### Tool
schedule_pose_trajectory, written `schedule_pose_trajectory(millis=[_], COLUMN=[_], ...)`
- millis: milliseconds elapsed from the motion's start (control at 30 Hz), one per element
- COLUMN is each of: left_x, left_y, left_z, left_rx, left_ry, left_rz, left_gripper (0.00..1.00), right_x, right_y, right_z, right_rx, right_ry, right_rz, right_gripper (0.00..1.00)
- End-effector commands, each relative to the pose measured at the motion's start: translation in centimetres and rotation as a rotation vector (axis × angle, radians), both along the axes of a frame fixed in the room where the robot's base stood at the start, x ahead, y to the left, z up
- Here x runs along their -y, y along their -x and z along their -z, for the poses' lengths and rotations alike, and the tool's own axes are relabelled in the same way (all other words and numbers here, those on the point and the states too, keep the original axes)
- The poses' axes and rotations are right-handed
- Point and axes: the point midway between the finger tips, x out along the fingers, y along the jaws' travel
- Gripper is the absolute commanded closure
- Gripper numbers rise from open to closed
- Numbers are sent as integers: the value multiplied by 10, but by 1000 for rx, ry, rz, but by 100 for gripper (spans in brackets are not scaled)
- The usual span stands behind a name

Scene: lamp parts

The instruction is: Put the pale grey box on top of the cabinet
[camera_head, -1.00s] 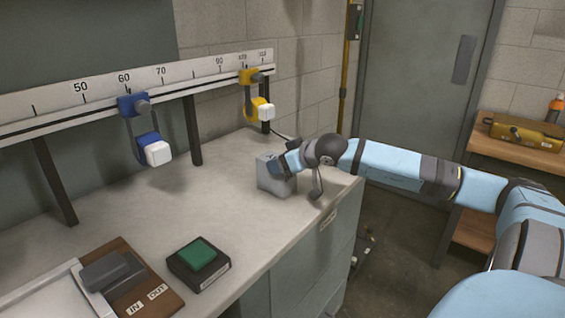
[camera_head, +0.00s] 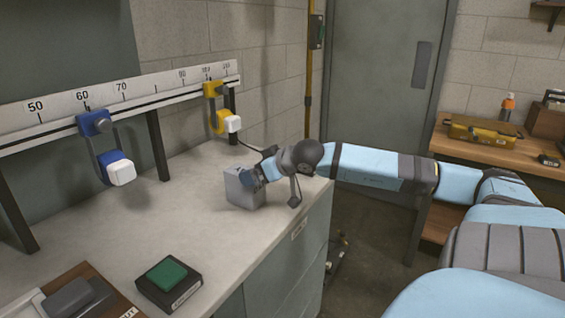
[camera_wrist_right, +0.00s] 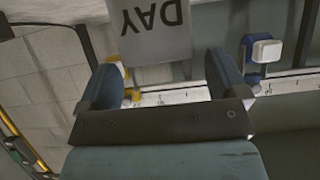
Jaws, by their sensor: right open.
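The pale grey box (camera_head: 241,191) is at the far right part of the cabinet's top (camera_head: 150,222), near its right edge, and looks to rest on it. My right gripper (camera_head: 252,176) is at the box's upper right side, partly hiding it. In the right wrist view the box (camera_wrist_right: 157,35) shows dark letters "DAY" upside down. There it lies just beyond and between the spread fingers of my open right gripper (camera_wrist_right: 163,62). Whether a finger touches the box I cannot tell. My left gripper is not in view.
A scale rail (camera_head: 150,97) carries a blue slider (camera_head: 94,122) and a yellow slider (camera_head: 213,88) above the top. A green button box (camera_head: 168,283) is nearer. A wooden bench (camera_head: 470,150) with a yellow case (camera_head: 483,131) stands right. The top's middle is clear.

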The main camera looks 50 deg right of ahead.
Motion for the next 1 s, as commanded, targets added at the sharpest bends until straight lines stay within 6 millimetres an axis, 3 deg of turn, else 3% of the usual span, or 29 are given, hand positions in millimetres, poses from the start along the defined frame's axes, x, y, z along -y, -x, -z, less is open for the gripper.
schedule_pose_trajectory(millis=[300, 533, 1000], left_x=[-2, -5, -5], left_y=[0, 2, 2], left_z=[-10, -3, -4], left_rx=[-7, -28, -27], left_ry=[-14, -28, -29], left_rz=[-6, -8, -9], left_gripper=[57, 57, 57], right_x=[3, 6, 7], right_y=[39, 69, 78], right_z=[-22, -38, -43], right_rx=[-1, 0, 1], right_ry=[-9, -6, -1], right_rz=[2, 2, 0], right_gripper=[9, 9, 9])
